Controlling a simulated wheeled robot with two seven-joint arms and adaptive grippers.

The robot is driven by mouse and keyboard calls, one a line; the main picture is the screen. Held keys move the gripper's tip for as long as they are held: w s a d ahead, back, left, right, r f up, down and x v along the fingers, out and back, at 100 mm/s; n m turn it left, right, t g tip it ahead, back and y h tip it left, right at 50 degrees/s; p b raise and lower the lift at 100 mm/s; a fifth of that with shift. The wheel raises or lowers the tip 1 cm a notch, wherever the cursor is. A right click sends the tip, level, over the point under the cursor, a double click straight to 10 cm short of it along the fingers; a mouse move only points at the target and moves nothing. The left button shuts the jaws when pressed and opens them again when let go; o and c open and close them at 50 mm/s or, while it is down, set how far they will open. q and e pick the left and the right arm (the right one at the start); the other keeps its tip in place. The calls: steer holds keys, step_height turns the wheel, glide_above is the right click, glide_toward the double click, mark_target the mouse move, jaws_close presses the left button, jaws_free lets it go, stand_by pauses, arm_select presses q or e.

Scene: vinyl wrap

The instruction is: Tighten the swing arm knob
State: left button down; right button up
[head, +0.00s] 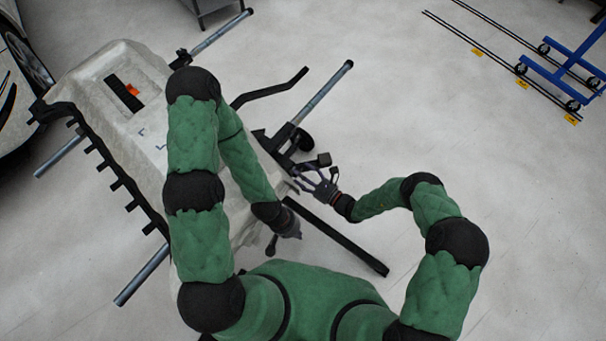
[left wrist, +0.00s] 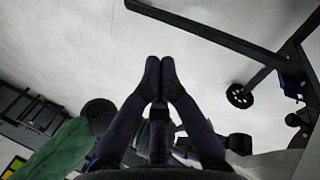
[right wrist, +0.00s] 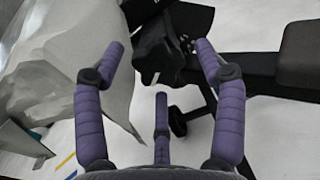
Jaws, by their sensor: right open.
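A black knob-like part (right wrist: 160,52) on the stand's swing arm lies ahead of my right gripper (right wrist: 162,60), between its spread fingers in the right wrist view. The fingers look apart from it. In the head view my right gripper (head: 318,184) is beside the stand's black fittings (head: 323,159), where I cannot clearly tell the knob apart. My left gripper (head: 288,230) is lower, close to the near end of the draped part. Its fingertips meet in the left wrist view (left wrist: 160,70), with nothing seen between them.
A pale, wrapped car part (head: 125,75) rests on a stand with grey tubes (head: 325,92) and a black floor bar (head: 340,238). A black wheel (left wrist: 240,95) shows in the left wrist view. A blue cart (head: 565,70) stands far right.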

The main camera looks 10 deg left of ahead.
steer(key=c, duration=1.2)
steer(key=shift+o, duration=0.2)
steer(key=shift+m, duration=0.3)
steer(key=shift+r+m+g+b, duration=0.1)
steer(key=shift+m+g+b, duration=0.3)
steer(key=shift+m, duration=4.1)
steer(key=shift+r+m+g+b, duration=0.15)
steer(key=shift+m+b, duration=0.35)
steer(key=shift+m, duration=4)
steer(key=shift+m+g+b, duration=0.35)
steer(key=shift+m+b, duration=0.1)
steer(key=shift+m, duration=4.05)
steer(key=shift+r, duration=0.1)
